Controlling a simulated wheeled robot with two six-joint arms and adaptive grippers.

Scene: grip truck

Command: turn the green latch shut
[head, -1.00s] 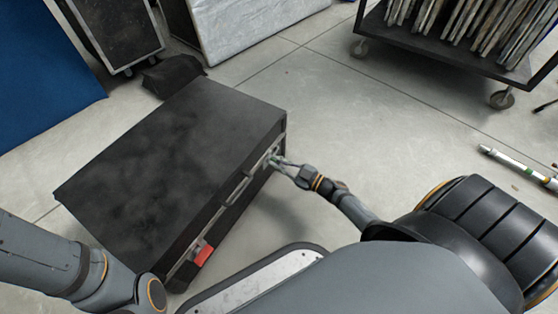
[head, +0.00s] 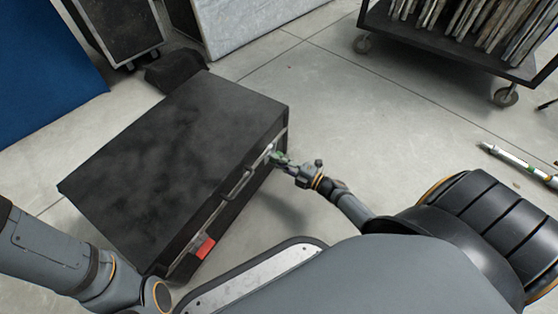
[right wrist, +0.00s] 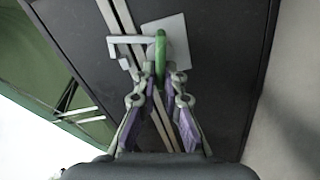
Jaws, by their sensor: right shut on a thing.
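A black case (head: 170,150) stands on the floor with a carry handle (head: 237,184) on its front side. The green latch (head: 277,156) is at the right end of that side. In the right wrist view the green latch (right wrist: 160,55) stands lengthwise in front of a pale plate (right wrist: 176,38). My right gripper (head: 283,161) is at the latch; in the right wrist view its fingers (right wrist: 162,82) are closed on the latch's lower end. A red latch (head: 205,248) is at the case's near left end. My left arm shows at the lower left; its gripper is out of view.
A cart with upright boards (head: 460,45) stands at the back right. A dark cloth-like bundle (head: 175,70) lies behind the case. A white and green tube (head: 515,163) lies at the right.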

